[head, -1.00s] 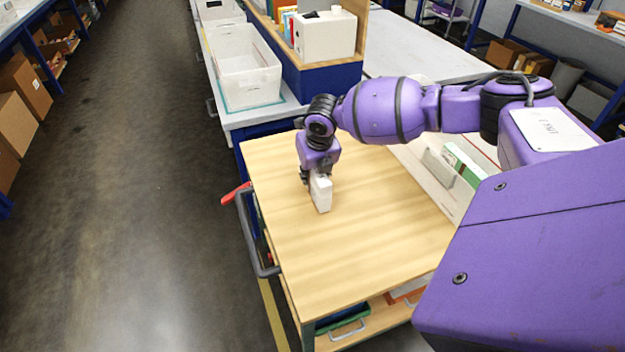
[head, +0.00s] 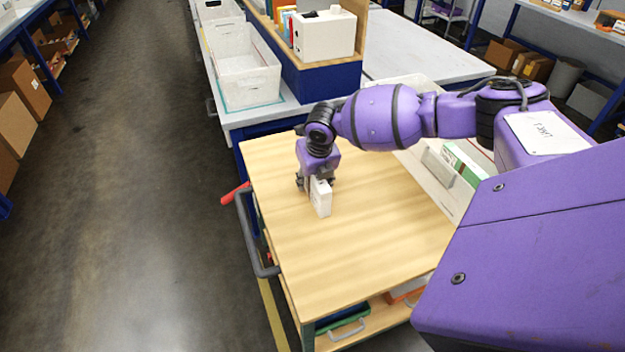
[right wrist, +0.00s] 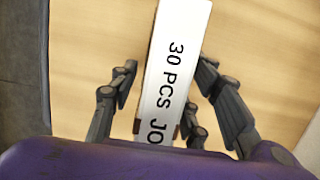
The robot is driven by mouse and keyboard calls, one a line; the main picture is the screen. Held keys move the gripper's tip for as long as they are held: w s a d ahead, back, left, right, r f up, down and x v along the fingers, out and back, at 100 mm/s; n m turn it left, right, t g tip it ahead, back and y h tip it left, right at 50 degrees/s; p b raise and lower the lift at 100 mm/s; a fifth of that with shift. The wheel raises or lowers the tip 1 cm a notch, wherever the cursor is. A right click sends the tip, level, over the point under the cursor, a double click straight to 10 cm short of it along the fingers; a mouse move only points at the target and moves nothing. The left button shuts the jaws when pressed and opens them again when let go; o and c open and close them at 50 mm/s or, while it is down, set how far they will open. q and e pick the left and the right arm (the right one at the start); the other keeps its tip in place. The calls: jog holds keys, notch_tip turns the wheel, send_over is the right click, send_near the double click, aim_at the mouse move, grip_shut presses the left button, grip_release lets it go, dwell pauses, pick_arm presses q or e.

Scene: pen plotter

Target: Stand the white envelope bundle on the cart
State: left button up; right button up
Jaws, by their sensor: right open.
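The white envelope bundle (head: 321,198) stands upright on the wooden top of the cart (head: 350,250), toward its far left part. In the right wrist view the bundle (right wrist: 172,60) shows a narrow white face with "30 PCS" printed on it. My right gripper (head: 316,184) is over the bundle from above. My left gripper is not in view.
A white bin (head: 247,75) stands on the grey bench behind the cart. A white tray beside the cart's right side holds a green-and-white box (head: 462,163). The cart's handle (head: 255,235) is on its left. Most of the cart top is clear.

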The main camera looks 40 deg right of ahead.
jog(key=p+v, duration=0.1)
jog(key=v, duration=1.1)
jog(key=shift+a+r, duration=0.1)
